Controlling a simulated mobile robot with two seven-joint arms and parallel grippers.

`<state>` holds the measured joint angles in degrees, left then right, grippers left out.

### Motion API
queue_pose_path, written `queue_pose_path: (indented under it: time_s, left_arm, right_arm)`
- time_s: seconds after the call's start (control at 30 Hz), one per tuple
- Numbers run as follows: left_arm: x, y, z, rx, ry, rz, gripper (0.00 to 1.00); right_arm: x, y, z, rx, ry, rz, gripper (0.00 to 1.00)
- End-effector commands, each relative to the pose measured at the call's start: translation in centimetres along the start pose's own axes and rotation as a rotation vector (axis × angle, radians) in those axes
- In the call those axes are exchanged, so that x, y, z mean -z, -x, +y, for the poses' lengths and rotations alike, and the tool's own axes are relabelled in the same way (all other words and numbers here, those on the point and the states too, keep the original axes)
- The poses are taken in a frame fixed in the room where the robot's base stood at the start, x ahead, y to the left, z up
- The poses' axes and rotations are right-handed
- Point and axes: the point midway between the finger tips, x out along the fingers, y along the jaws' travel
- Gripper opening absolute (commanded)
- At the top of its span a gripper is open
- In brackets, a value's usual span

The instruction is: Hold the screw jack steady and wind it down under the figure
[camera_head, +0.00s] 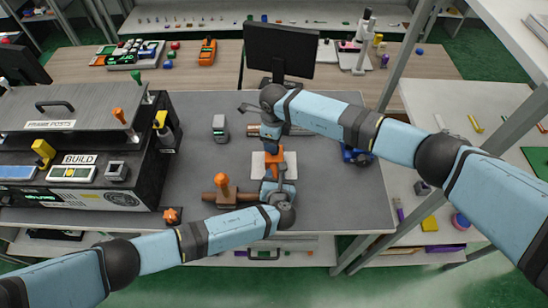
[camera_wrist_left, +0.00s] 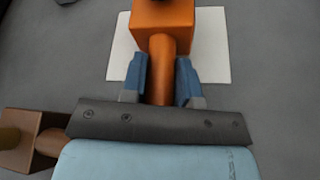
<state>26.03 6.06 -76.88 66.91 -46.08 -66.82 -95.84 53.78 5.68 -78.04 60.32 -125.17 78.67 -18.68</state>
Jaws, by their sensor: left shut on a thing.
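An orange block with an orange-brown cylindrical part, which looks like the screw jack (camera_head: 275,158), stands on a white square sheet (camera_head: 259,167) near the middle of the grey worktop. In the left wrist view, the two blue fingers of my left gripper (camera_wrist_left: 161,82) are shut on the cylindrical part, below the orange block (camera_wrist_left: 165,28). In the head view my left gripper (camera_head: 277,181) comes in from the near side. My right gripper (camera_head: 270,145) points down just above the orange block; its fingers are too small to read. I cannot make out a figure clearly.
A brown piece with an orange upright knob (camera_head: 222,185) lies left of my left gripper. A black fixture labelled BUILD (camera_head: 100,190) fills the left side. A dark monitor (camera_head: 280,50) stands behind. A blue object (camera_head: 356,156) sits right, and a small grey device (camera_head: 219,127) back left.

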Motion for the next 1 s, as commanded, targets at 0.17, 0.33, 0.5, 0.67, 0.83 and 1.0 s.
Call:
queue_pose_path:
  time_s: [0.17, 0.33, 0.5, 0.67, 0.83, 1.0]
  left_arm:
    - [0.0, 0.0, 0.0, 0.0, 0.0, -0.001, 0.0]
    - [0.0, 0.0, 0.0, 0.0, 0.0, -0.001, 0.0]
    - [-0.1, 0.0, 0.0, 0.0, 0.0, -0.001, 0.0]
    - [0.0, 0.0, 0.0, 0.0, 0.0, -0.001, 0.0]
    - [0.0, 0.0, 0.0, 0.0, 0.0, -0.001, 0.0]
    - [0.0, 0.0, 0.0, 0.0, 0.0, -0.001, 0.0]
  right_arm:
    - [0.0, -1.3, 0.0, -0.001, -0.028, 0.002, 0.57]
    - [0.0, -3.1, 0.1, -0.002, -0.027, 0.002, 0.57]
    - [0.0, -4.5, 0.0, 0.0, -0.024, 0.001, 0.57]
    - [0.0, -5.0, 0.0, 0.0, -0.024, 0.002, 0.57]
    - [0.0, -5.0, 0.0, 0.0, -0.024, 0.001, 0.57]
    - [0.1, -5.0, 0.0, 0.0, -0.024, 0.001, 0.3]
